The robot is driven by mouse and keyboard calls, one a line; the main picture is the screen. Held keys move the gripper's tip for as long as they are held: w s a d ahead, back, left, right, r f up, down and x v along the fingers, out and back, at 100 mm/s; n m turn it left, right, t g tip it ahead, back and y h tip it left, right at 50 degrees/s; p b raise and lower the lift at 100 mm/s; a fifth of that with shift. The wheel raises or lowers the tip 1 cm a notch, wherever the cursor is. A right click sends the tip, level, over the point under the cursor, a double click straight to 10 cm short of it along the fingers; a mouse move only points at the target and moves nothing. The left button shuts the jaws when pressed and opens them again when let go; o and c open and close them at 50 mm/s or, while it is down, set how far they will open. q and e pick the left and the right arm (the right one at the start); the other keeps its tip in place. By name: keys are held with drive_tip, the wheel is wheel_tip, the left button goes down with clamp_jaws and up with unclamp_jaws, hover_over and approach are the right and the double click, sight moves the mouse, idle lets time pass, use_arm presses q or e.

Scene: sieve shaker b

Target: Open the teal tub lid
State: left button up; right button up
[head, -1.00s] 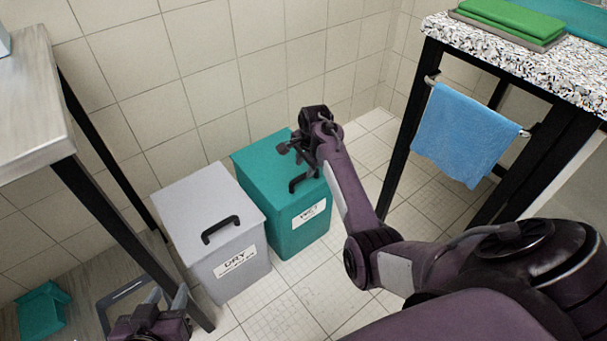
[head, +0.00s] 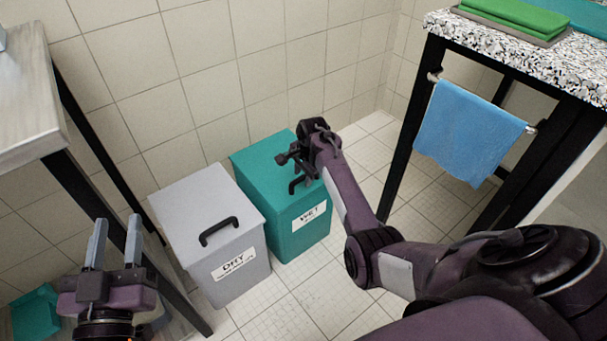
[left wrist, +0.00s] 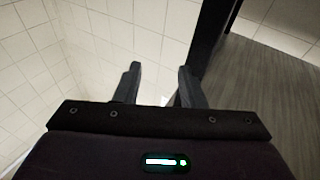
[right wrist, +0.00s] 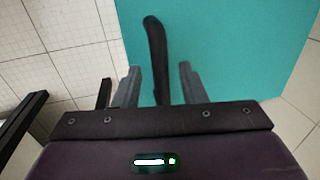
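The teal tub (head: 285,230), labelled WET, stands on the floor with its teal lid (head: 262,153) down. Its black bar handle (head: 297,185) is on the lid and shows in the right wrist view (right wrist: 156,50). My right gripper (head: 292,168) is over the lid at the handle. In the right wrist view its fingers (right wrist: 159,82) are apart, with the handle between them; I cannot tell whether either finger touches it. My left gripper (head: 115,242) is open and empty at the lower left; its spread fingers show in the left wrist view (left wrist: 158,88).
A grey tub (head: 235,270) labelled DRY stands left of the teal one, its lid down. A metal table (head: 30,120) with black legs is at left. A speckled counter (head: 530,55) with a blue towel (head: 465,135) is at right. Some tiled floor (head: 300,305) in front is clear.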

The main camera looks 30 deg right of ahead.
clamp_jaws()
idle(0.4)
